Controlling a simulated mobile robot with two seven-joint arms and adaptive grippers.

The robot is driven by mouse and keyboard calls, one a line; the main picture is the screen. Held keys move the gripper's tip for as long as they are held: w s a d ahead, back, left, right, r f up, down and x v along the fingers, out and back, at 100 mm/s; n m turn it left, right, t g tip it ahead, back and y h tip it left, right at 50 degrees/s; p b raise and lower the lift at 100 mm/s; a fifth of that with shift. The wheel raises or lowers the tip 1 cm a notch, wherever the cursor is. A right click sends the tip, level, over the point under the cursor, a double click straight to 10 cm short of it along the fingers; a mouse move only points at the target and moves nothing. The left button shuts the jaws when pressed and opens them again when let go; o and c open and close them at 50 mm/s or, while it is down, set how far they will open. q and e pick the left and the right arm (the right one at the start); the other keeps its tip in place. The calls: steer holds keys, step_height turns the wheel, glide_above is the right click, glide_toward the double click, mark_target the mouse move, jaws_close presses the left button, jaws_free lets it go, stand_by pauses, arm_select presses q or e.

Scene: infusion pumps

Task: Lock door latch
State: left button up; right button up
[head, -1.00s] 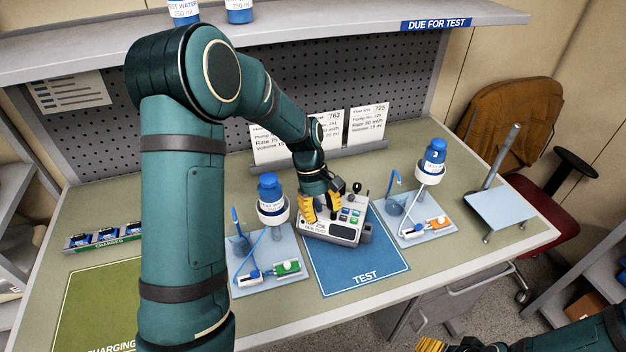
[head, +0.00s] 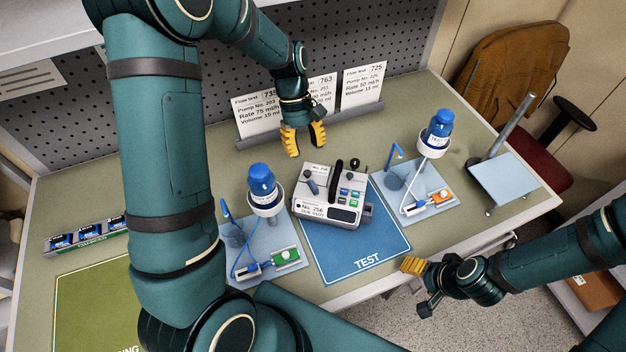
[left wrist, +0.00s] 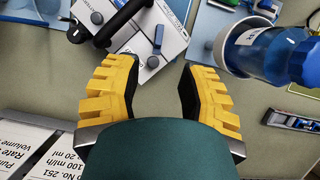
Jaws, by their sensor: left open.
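The infusion pump (head: 328,196) is a pale grey box labelled No. 256 on the blue TEST mat (head: 352,250). A black handle, a grey-blue lever and coloured buttons show on its top. I cannot tell which part is the door latch or how it is set. In the left wrist view the pump (left wrist: 150,62) lies just beyond the fingertips. My left gripper (head: 304,147) is open and empty above the bench behind the pump, its yellow fingers (left wrist: 158,85) apart. My right gripper (head: 414,267) is near the front edge of the bench; its jaw opening is unclear.
Stands with blue bottles (head: 263,185) (head: 437,130) flank the mat on pale trays. Flow test cards (head: 362,88) stand behind in a grey rail. A charging rack (head: 88,236) and green mat (head: 95,300) are at left. A pale tilted plate (head: 490,185) is at right.

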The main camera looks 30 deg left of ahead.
mark_target(314, 185)
arm_select(q)
steer(key=x, duration=1.1)
steer(key=shift+f, duration=0.35)
steer(key=shift+c, duration=0.4)
steer(key=shift+s, duration=0.1)
jaws_close()
